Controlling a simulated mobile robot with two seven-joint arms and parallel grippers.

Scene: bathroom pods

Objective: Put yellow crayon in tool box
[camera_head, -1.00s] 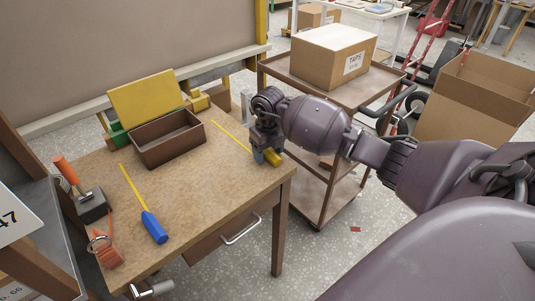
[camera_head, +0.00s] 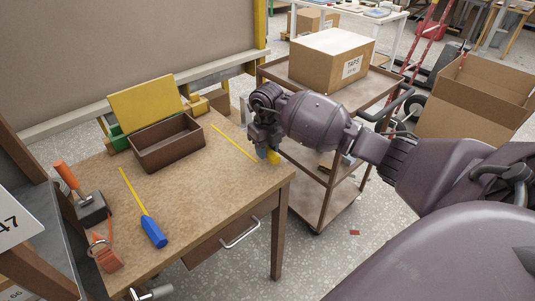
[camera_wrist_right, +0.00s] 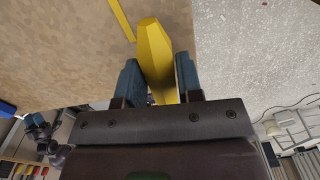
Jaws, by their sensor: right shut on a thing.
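The yellow crayon (camera_wrist_right: 157,55) is between the two blue fingers of my right gripper (camera_wrist_right: 158,80), which is shut on it. The crayon points away from the gripper in the right wrist view. In the head view, my right gripper (camera_head: 266,153) is at the table's right edge, and only a bit of the crayon (camera_head: 274,158) shows beside the fingers. I cannot tell how far it is above the table. A brown open-topped box (camera_head: 168,158), which looks like the tool box, stands at the back of the table and appears empty.
A yellow strip (camera_head: 232,142) lies between box and gripper. A yellow panel (camera_head: 147,101) rises behind the box. A brown cart (camera_head: 318,196) stands right.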

